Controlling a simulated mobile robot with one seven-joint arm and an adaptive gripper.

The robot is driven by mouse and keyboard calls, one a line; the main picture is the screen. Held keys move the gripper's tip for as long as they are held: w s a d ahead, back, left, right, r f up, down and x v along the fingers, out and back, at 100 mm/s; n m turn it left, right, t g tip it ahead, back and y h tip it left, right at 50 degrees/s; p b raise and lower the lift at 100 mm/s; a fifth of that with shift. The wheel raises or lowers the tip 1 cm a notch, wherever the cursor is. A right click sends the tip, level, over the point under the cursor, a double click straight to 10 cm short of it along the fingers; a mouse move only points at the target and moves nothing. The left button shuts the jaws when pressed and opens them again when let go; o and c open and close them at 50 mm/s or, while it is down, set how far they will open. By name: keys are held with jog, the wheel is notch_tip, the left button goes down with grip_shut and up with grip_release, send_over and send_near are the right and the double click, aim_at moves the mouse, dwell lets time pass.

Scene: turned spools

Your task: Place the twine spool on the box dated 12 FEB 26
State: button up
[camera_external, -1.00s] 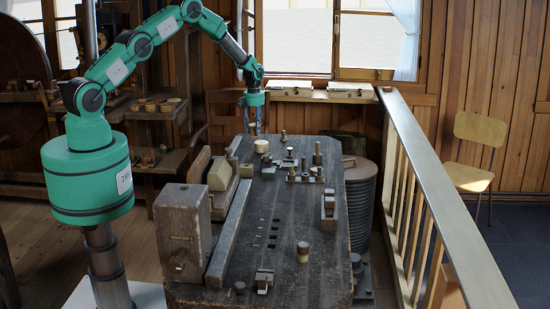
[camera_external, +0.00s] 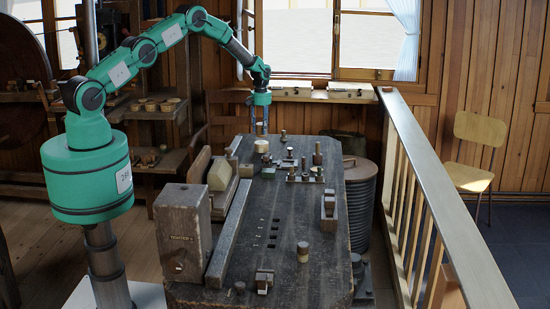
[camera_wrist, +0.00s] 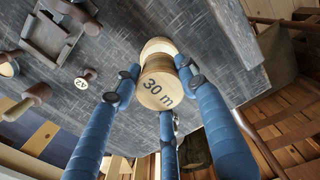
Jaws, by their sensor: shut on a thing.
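My gripper (camera_wrist: 160,82) has blue fingers closed around a pale wooden spool (camera_wrist: 158,90) marked "30 m" in the wrist view. The spool's marked end faces the camera. In the external view my gripper (camera_external: 262,127) points down over the far end of the workbench, above a short cream cylinder (camera_external: 261,146); the held spool cannot be made out there. Two pale flat boxes (camera_external: 291,91) (camera_external: 350,93) lie by the window sill. No date is readable on any box, so I cannot tell which one is dated 12 FEB 26.
The dark workbench (camera_external: 285,278) carries several small turned and wooden pieces on its far right part. A "42" knob (camera_wrist: 84,79) shows in the wrist view. A tall wooden block (camera_external: 183,230) stands at the near left. A railing (camera_external: 430,175) runs along the right.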

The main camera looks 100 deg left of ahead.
aim_at(261, 133)
jog(key=shift+f, duration=1.6)
jog(key=shift+f, duration=0.15)
jog(key=o, duration=1.2)
notch_tip(261, 133, up, 12)
jog(key=shift+r+b, duration=0.2)
jog(key=shift+b, duration=0.2)
